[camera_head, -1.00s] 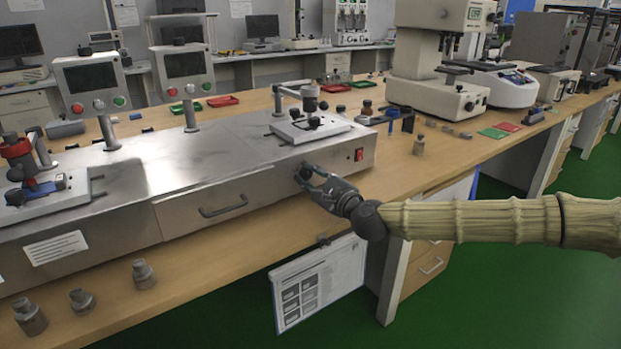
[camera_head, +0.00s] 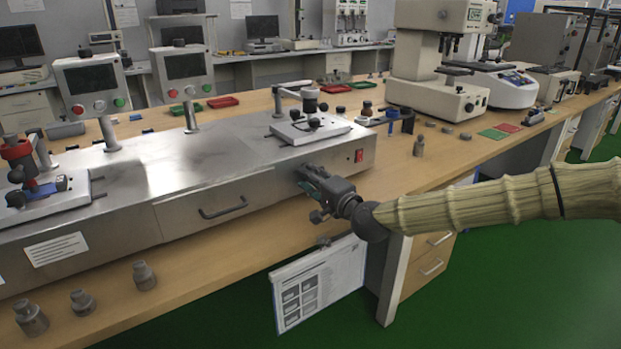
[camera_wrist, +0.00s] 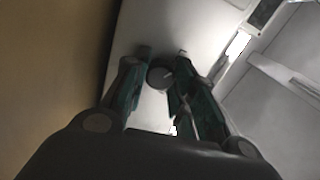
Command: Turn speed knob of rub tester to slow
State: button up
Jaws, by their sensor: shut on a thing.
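The rub tester (camera_head: 140,190) is a long metal machine on the wooden bench, with a drawer and two screens. Its speed knob (camera_wrist: 160,75) is a dark round dial with a pale pointer line, on the front panel in the wrist view. My gripper (camera_wrist: 164,70) is shut on the knob, one finger on each side. In the head view my gripper (camera_head: 307,178) is at the right part of the machine's front face and hides the knob. I cannot read any speed marks around it.
A red switch (camera_head: 359,155) is on the front face, right of my gripper. A drawer handle (camera_head: 223,207) sticks out to the left. Several metal weights (camera_head: 144,275) stand on the bench front. A paper sheet (camera_head: 318,283) hangs below the bench edge.

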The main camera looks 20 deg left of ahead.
jog(key=shift+n, duration=0.6)
jog(key=o, duration=1)
jog(key=shift+o, duration=0.2)
jog(key=v, duration=1.2)
